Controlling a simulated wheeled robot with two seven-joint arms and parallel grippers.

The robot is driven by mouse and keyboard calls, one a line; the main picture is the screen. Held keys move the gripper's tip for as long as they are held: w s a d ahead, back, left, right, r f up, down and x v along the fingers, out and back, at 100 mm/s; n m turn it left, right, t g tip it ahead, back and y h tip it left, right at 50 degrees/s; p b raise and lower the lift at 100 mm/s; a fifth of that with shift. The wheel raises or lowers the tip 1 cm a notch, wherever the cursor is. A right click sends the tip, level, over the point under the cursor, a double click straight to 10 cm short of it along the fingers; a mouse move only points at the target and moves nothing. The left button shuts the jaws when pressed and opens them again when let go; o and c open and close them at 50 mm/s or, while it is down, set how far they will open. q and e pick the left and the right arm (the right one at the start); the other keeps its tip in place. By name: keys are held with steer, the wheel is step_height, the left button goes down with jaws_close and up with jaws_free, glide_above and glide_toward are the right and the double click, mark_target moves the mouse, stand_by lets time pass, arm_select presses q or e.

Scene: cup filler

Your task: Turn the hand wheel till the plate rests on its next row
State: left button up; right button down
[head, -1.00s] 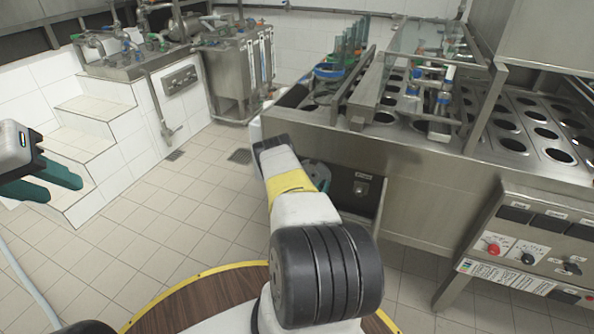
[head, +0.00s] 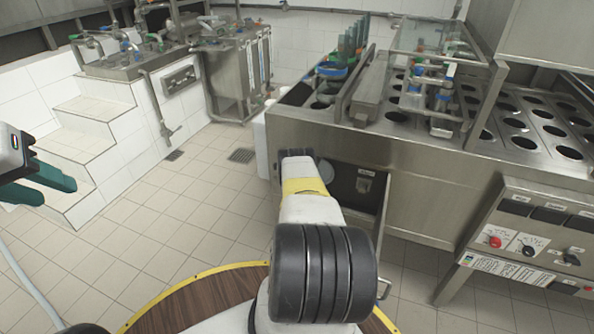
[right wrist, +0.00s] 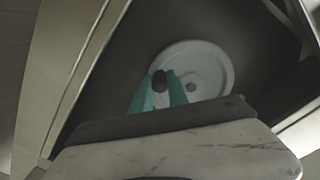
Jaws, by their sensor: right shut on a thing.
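The white hand wheel (right wrist: 205,72) shows in the right wrist view, in a dark recess. Its dark handle (right wrist: 159,82) stands between the two teal fingers of my right gripper (right wrist: 160,92), which is shut on it. In the head view my right forearm and wrist hide this gripper and most of the wheel's place at the machine's front. A steel plate with round holes (head: 520,142) lies on top of the machine; I cannot tell which row it rests on. My left gripper (head: 45,184) is at the left edge, empty, its teal fingers apart.
A control box (head: 530,240) with a red knob is at the right. White steps (head: 100,125) and a steel tank (head: 240,70) stand at the back left. The tiled floor between is clear.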

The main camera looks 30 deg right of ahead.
steer(key=m, duration=0.1)
steer(key=w+a+m, duration=0.1)
steer(key=m, duration=0.2)
steer(key=shift+w+a+f+m, duration=0.2)
steer(key=shift+w+a+m, duration=0.05)
steer(key=shift+w+m, duration=0.05)
steer(key=shift+w+a+r+m, duration=0.1)
steer(key=shift+w+a+m, duration=0.2)
steer(key=shift+m, duration=0.45)
steer(key=shift+w+a+r+m, duration=0.15)
steer(key=shift+w+m, duration=0.1)
steer(key=shift+m, duration=0.55)
steer(key=shift+w+a+r+m, duration=0.1)
steer(key=shift+w+a+m, duration=0.2)
steer(key=shift+m, duration=0.45)
steer(key=c, duration=1.3)
jaws_free()
steer(key=shift+d, duration=0.1)
steer(key=v, duration=0.7)
steer(key=shift+s+a, duration=0.2)
steer(key=shift+a, duration=0.2)
